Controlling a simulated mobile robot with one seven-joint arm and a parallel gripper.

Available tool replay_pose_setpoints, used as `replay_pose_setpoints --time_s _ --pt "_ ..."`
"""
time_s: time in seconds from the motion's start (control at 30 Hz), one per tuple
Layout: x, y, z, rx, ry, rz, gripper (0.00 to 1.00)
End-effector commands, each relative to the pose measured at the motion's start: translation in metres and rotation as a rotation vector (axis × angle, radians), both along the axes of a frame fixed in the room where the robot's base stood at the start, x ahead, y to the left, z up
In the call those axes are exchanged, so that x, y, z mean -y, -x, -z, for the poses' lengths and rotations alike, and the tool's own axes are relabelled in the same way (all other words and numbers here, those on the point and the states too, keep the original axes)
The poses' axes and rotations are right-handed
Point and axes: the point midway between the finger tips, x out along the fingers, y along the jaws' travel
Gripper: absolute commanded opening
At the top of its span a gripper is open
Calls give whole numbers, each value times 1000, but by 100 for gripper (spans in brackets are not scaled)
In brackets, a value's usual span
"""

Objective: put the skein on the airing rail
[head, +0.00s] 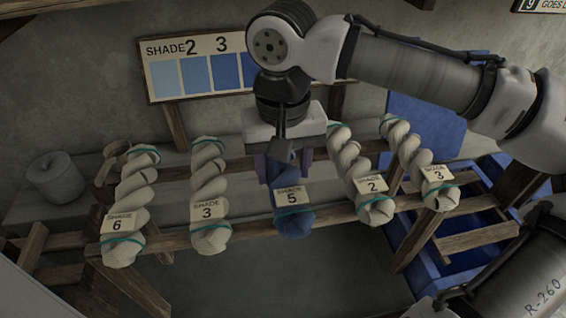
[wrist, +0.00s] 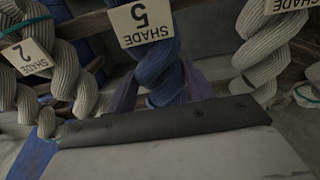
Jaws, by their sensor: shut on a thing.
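A blue twisted skein (head: 293,219) with a "SHADE 5" tag is in the middle of the row in the head view. My gripper (head: 281,172) is above its back end, purple fingers on either side, shut on it. In the wrist view the blue skein (wrist: 158,70) runs between the two fingers (wrist: 161,90). The wooden front rail (head: 340,212) passes by the skein's lower part; I cannot tell whether the skein rests on it. No label marks the airing rail. The skein's back end is hidden by my gripper.
Cream skeins lie across the rails: shade 6 (head: 136,190) and shade 3 (head: 208,185) at left, shade 2 (head: 358,165) and another shade 3 (head: 405,145) at right. A shade board (head: 195,75) stands behind. Blue vats (head: 425,265) are at right, a lidded pot (head: 57,180) at left.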

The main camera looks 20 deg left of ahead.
Motion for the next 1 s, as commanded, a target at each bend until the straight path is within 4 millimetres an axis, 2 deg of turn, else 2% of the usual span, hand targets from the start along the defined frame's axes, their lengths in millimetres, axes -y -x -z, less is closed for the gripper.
replay_pose_setpoints --time_s 0.1,0.13,0.3,0.67,0.77,1.0 --pt "0 0 4 -1 -1 0 26" --pt "0 0 3 0 0 0 55" --pt "0 0 3 0 0 0 74" --pt "0 0 -4 1 -1 0 74" --pt "-1 0 -18 1 -2 0 74" --pt "-1 0 -70 1 -2 1 74"
